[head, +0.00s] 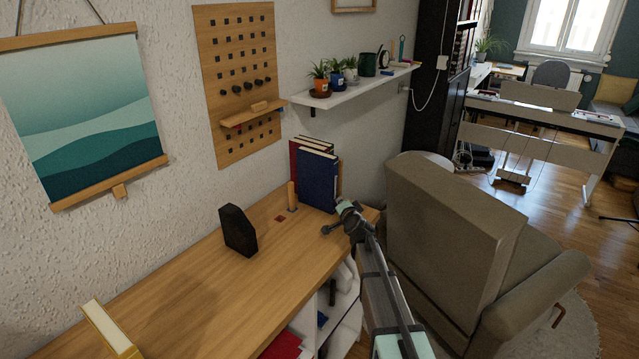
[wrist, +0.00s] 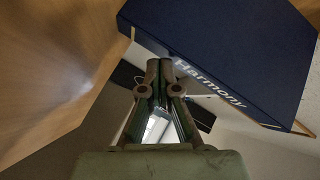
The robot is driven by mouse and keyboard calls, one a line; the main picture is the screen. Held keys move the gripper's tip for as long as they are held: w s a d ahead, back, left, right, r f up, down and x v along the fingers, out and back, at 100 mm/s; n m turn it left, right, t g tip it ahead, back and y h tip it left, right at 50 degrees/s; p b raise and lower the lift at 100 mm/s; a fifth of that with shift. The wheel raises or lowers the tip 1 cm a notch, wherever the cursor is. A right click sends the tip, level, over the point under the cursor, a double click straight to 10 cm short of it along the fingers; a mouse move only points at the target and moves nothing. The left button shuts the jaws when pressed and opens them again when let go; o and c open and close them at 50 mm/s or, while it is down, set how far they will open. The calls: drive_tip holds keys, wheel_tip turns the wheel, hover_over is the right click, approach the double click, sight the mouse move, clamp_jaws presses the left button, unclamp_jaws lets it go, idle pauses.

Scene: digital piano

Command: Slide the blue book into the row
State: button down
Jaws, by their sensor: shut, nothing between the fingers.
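The blue book (head: 318,181) stands upright near the far right end of the wooden top, beside a red book (head: 296,150). In the wrist view the blue book (wrist: 225,45), its side lettered "Harmony", fills the upper right. My gripper (head: 328,229) is at the top's right edge, in front of the blue book. In the wrist view my gripper's fingertips (wrist: 160,66) are together and empty, overlapping the book's edge in the picture. I cannot tell whether they touch it.
A short wooden peg (head: 292,195) stands left of the books. A black holder (head: 238,230) stands mid-top, and a yellow book (head: 108,332) is at the near left. The wooden top (head: 190,290) is otherwise mostly clear. An armchair (head: 450,235) stands close on the right.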

sight(332, 201)
drive_tip(key=shift+w+a+p, duration=0.95)
drive_tip(key=shift+a+p, duration=0.25)
drive_tip(key=shift+a, duration=0.05)
drive_tip(key=shift+w+a+p, duration=0.95)
drive_tip(key=shift+a+p, duration=0.25)
idle(2.4)
drive_tip(key=shift+s+d+f+b, duration=0.2)
drive_tip(key=shift+s+d+b, duration=0.55)
drive_tip(key=shift+b, duration=0.4)
drive_tip(key=shift+s+d+b, duration=0.3)
drive_tip(key=shift+d+b, duration=0.2)
drive_tip(key=shift+b, duration=0.1)
drive_tip(key=shift+s+d+b, duration=0.3)
drive_tip(key=shift+d+b, duration=0.2)
drive_tip(key=shift+b, duration=0.05)
drive_tip(key=shift+s+d+r, duration=0.1)
drive_tip(key=shift+s+d, duration=0.1)
drive_tip(key=shift+d, duration=0.1)
drive_tip(key=shift+r, duration=0.1)
